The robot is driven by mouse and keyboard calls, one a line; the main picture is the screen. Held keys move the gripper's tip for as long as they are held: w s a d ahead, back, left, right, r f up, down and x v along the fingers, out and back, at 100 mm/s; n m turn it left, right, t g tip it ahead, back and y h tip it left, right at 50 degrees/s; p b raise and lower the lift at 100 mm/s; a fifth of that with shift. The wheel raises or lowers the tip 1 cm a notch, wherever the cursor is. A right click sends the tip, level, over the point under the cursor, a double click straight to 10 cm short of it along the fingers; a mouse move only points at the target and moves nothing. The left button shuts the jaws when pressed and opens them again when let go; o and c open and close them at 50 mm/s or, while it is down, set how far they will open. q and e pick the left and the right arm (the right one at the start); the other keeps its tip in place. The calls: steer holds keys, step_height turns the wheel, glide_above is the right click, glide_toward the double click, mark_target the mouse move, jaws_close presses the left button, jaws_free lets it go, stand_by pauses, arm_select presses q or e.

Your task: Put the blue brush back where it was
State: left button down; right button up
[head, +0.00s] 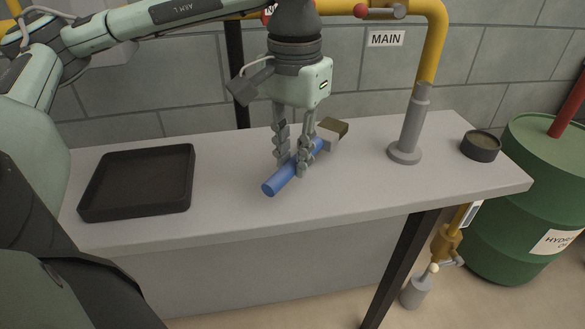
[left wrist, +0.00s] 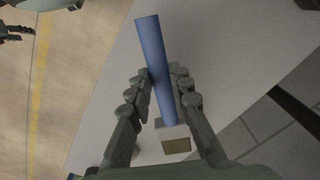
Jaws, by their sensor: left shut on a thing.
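The blue brush has a blue handle (head: 279,184), a light grey head and a brown bristle block (head: 332,128). It lies slanted low over the grey table, bristle end toward the wall. I cannot tell whether it touches the table. My left gripper (head: 294,163) points down and is shut on the handle, its fingers hiding part of it. In the left wrist view the handle (left wrist: 152,50) runs between the fingers (left wrist: 160,90), with the head (left wrist: 173,136) close to the palm side. Dark finger-like parts (left wrist: 14,34) at the upper left there seem to be my right gripper; their opening is unclear.
An empty black tray (head: 139,213) sits on the left of the table (head: 235,220). A grey post (head: 411,125) and a dark round dish (head: 481,147) stand at the right. A green drum (head: 520,215) is beyond the table's right end. The table between tray and brush is clear.

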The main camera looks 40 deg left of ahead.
arm_select(q)
steer(key=shift+f, duration=1.7)
steer(key=shift+s, duration=0.1)
steer(key=shift+f, duration=0.1)
steer(key=c, duration=1.4)
jaws_free()
step_height(320, 180, up, 12)
steer(key=shift+r, duration=0.15)
